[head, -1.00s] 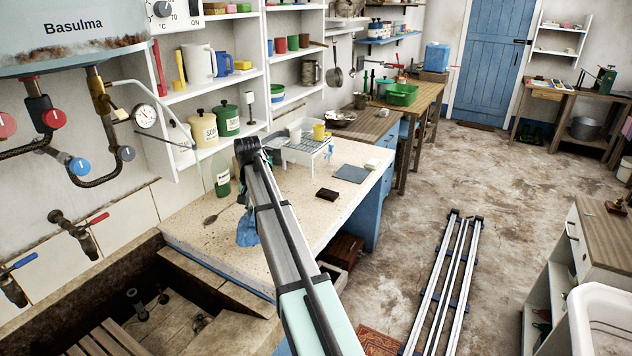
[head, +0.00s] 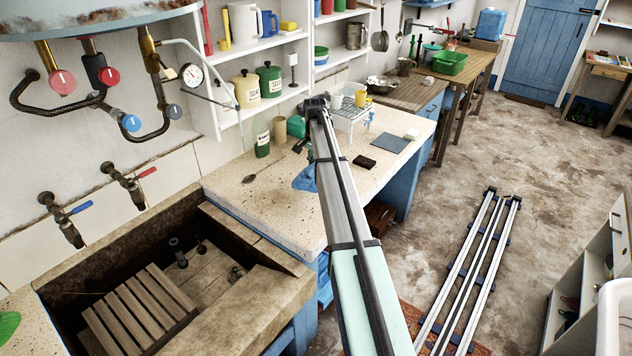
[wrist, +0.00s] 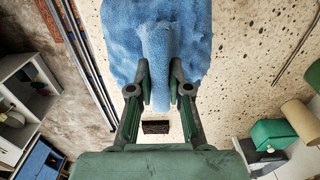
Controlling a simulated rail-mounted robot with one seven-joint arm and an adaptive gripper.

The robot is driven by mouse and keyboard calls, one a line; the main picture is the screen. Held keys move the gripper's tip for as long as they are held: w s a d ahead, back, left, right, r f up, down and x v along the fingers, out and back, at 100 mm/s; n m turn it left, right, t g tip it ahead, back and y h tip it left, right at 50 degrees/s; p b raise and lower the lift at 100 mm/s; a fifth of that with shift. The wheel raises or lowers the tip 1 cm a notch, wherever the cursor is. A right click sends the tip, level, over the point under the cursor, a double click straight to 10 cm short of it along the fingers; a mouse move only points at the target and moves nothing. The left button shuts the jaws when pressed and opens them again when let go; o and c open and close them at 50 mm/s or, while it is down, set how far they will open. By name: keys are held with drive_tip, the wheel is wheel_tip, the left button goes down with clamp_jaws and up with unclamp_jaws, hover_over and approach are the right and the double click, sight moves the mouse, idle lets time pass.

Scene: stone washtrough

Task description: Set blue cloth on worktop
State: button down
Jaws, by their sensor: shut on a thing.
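The blue cloth (head: 304,178) hangs from my gripper (head: 300,148) over the pale speckled worktop (head: 250,207), partly hidden behind my arm in the head view. In the wrist view, my gripper (wrist: 159,88) is shut on the cloth (wrist: 190,30), which is bunched between the fingertips and spreads beyond them. The speckled worktop (wrist: 245,60) shows around and below the cloth. I cannot tell whether the cloth's lower edge touches the worktop.
A dark block (head: 364,161), a grey-blue mat (head: 390,143), a white rack (head: 351,117), a green bottle (head: 262,138) and a spoon (head: 262,172) are on the worktop. The stone trough (head: 215,310) lies left. The worktop's front left part is clear.

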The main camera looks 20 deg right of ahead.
wheel_tip(320, 180, down, 10)
drive_tip(key=shift+r+p, duration=0.1)
drive_tip(key=shift+p, duration=1.1)
drive_tip(key=shift+f, duration=0.2)
drive_tip(key=c, duration=1.1)
unclamp_jaws()
wheel_tip(320, 180, up, 12)
drive_tip(key=b, duration=0.4)
drive_tip(key=shift+r, duration=0.15)
